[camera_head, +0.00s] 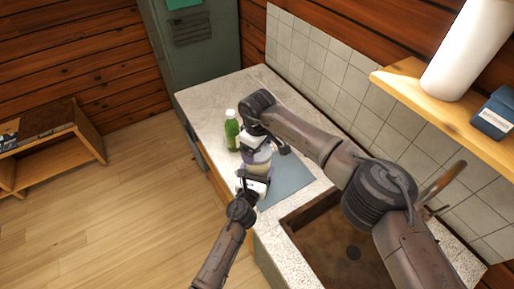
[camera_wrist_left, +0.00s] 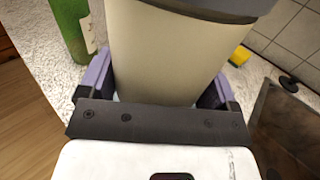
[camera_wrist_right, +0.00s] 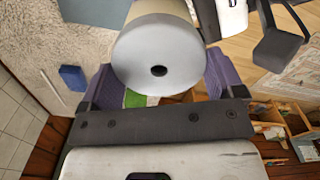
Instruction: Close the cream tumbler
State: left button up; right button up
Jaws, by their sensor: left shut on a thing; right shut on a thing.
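The cream tumbler (camera_head: 258,157) stands on the counter between my two grippers, partly hidden by them in the head view. In the left wrist view, its cream body (camera_wrist_left: 165,55) is upright between the purple fingers, with a dark grey band at its top. My left gripper (camera_head: 256,177) is shut on the body from the near side. My right gripper (camera_head: 256,143) is at the tumbler's upper part, shut on a light grey round lid (camera_wrist_right: 158,50) with a dark central hole. Cream surface shows behind the lid. I cannot tell whether the lid is fully seated.
A green bottle (camera_head: 232,132) stands close left of the tumbler. A blue-grey mat (camera_head: 288,180) lies at right, before the brown sink (camera_head: 345,245). A yellow sponge (camera_wrist_left: 240,55) is behind the tumbler. The tiled wall (camera_head: 330,70) and shelf (camera_head: 430,105) bound the right side.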

jog(key=shift+r, duration=0.1)
jog(key=o, duration=0.7)
jog(key=shift+c, duration=0.2)
notch_tip(320, 180, up, 4)
jog(key=shift+r, duration=0.2)
